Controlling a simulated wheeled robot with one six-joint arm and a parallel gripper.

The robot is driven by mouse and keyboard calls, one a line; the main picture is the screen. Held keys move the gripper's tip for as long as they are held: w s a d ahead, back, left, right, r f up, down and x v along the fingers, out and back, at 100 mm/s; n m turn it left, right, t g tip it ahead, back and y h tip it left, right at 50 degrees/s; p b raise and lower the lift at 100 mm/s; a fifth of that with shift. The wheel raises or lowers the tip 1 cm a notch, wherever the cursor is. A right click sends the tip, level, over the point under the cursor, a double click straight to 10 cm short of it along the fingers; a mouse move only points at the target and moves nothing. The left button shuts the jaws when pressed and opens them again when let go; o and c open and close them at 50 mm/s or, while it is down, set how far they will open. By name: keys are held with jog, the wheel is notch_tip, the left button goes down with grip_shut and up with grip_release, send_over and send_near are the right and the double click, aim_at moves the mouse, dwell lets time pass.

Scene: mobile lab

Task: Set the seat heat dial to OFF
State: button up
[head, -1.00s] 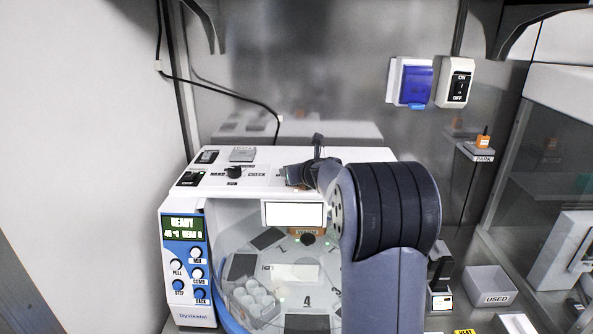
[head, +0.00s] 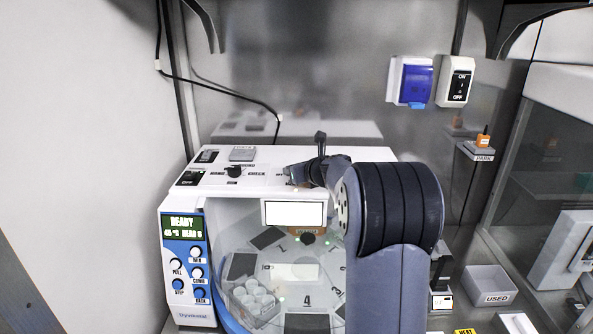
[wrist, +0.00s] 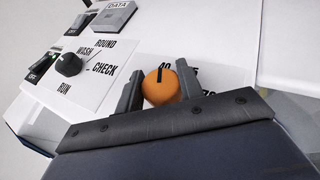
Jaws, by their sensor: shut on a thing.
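An orange round dial (wrist: 161,87) with a dark pointer line stands on the white top panel in the wrist view. The pointer is towards the top of the picture, near a printed 40. Other printed marks to its right are partly covered, and I cannot read an OFF mark. My gripper (wrist: 159,79) has a dark finger on each side of the dial and is shut on it. In the head view my gripper (head: 302,174) is at the top of the white machine (head: 235,180), and the dial is hidden there.
A black selector knob (wrist: 68,64) marked WASH, ROUND, CHECK and RUN is left of the dial, with a grey DATA cover (wrist: 113,17) beyond. A green display (head: 184,227) reads READY. A USED bin (head: 490,284) stands right.

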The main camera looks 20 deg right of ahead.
jog(key=n+y+p, duration=0.1)
jog(key=n+y, duration=0.1)
jog(key=y, duration=0.1)
jog(key=shift+d+r+n+g, duration=0.1)
jog(key=shift+n+g, duration=0.2)
jog(key=n+g+y+p, duration=0.1)
jog(key=n+y+p, duration=0.1)
jog(key=shift+r+n+y, duration=0.15)
jog(key=shift+n+y, duration=0.15)
jog(key=n+g+y+p, duration=0.2)
jog(key=n+g+y, duration=0.1)
jog(key=shift+f, duration=0.2)
jog(key=shift+n+g+y, duration=0.8)
jog(key=shift+n+g, duration=0.3)
jog(key=shift+n, duration=0.2)
jog(key=o, duration=1)
